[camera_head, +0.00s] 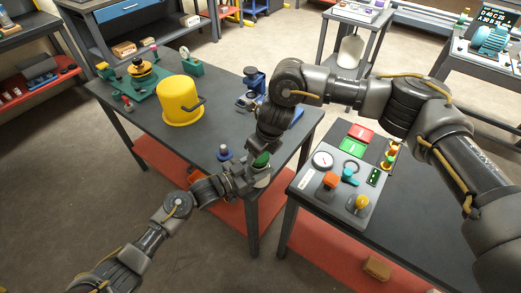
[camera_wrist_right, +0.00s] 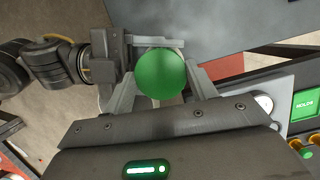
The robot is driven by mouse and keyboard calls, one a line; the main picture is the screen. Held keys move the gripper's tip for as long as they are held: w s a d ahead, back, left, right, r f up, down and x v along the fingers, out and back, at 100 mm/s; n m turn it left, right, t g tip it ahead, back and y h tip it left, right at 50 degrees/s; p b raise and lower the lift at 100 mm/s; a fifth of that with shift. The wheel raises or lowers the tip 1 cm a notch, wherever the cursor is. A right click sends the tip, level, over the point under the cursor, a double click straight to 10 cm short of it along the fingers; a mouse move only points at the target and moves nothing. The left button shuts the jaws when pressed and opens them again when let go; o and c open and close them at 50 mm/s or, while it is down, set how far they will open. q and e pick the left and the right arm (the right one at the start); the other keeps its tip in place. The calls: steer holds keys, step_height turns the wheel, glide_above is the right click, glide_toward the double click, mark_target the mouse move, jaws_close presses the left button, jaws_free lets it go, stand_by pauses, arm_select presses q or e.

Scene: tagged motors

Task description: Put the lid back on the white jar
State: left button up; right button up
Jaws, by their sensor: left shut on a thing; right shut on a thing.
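The white jar (camera_head: 262,181) is held up beside the near edge of the left table, partly hidden by the grippers. My left gripper (camera_head: 250,178) is shut on it from the left. The round green lid (camera_head: 261,160) is directly above the jar's mouth. My right gripper (camera_head: 262,154) comes from above and is shut on the lid. In the right wrist view the green lid (camera_wrist_right: 161,74) sits between the fingers of my right gripper (camera_wrist_right: 161,84) and hides most of the jar. I cannot tell whether lid and jar touch.
The left table (camera_head: 190,135) bears a yellow pot (camera_head: 180,102), a green fixture (camera_head: 138,78) and a small blue-topped piece (camera_head: 224,153). A control panel (camera_head: 345,175) with buttons and a gauge lies on the right table (camera_head: 415,225), close to the grippers.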

mark_target(260, 159)
steer(key=shift+f, duration=0.1)
steer(key=shift+f, duration=0.8)
arm_select(q)
steer(key=shift+s, duration=0.1)
arm_select(e)
steer(key=shift+f, duration=0.55)
arm_select(q)
steer(key=shift+d, duration=0.1)
arm_select(e)
steer(key=shift+s+d+f, duration=0.1)
steer(key=shift+s+f, duration=0.05)
steer(key=shift+f, duration=0.25)
steer(key=c, duration=0.4)
steer(key=shift+o, duration=0.2)
steer(key=shift+c, duration=0.6)
arm_select(q)
jaws_close()
arm_select(e)
steer(key=m, duration=0.3)
steer(key=shift+m+t+h, duration=0.3)
steer(key=shift+h, duration=0.1)
steer(key=m, duration=0.3)
steer(key=shift+r+h, duration=0.1)
steer(key=shift+h, duration=0.2)
